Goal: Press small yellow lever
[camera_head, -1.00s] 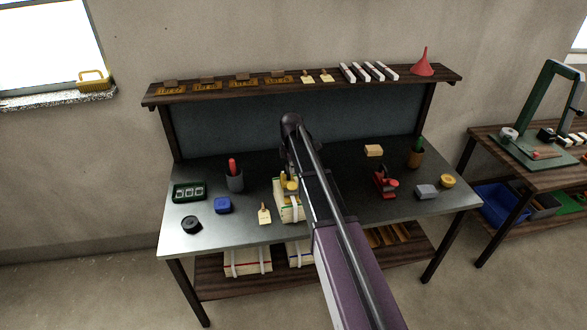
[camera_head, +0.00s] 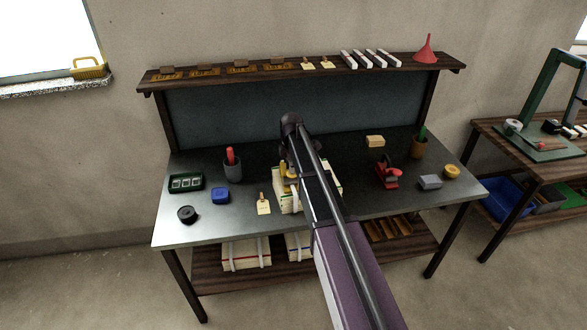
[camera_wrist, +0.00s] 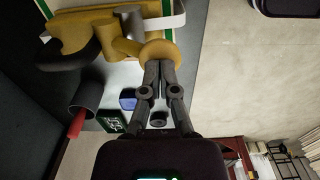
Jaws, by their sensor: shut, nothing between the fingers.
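A yellow device (camera_wrist: 88,32) with a dark curved part lies on a pale bundle in the wrist view. A round yellow knob-like end (camera_wrist: 160,52) sits beside a grey cylinder; I cannot tell for certain whether it is the small lever. My gripper (camera_wrist: 160,66) is shut, its tips at the lower edge of that round end. Touch or a small gap cannot be told. In the head view the yellow device (camera_head: 288,171) shows beside my arm, on the strapped bundle (camera_head: 289,200). My arm hides part of both, and my fingertips are not clear there.
On the workbench (camera_head: 225,225), a tag (camera_head: 264,206), blue block (camera_head: 220,195) and cup (camera_head: 232,167) stand left of the bundle. A red device (camera_head: 387,176) and grey block (camera_head: 430,182) stand right. A shelf (camera_head: 225,80) runs above the back.

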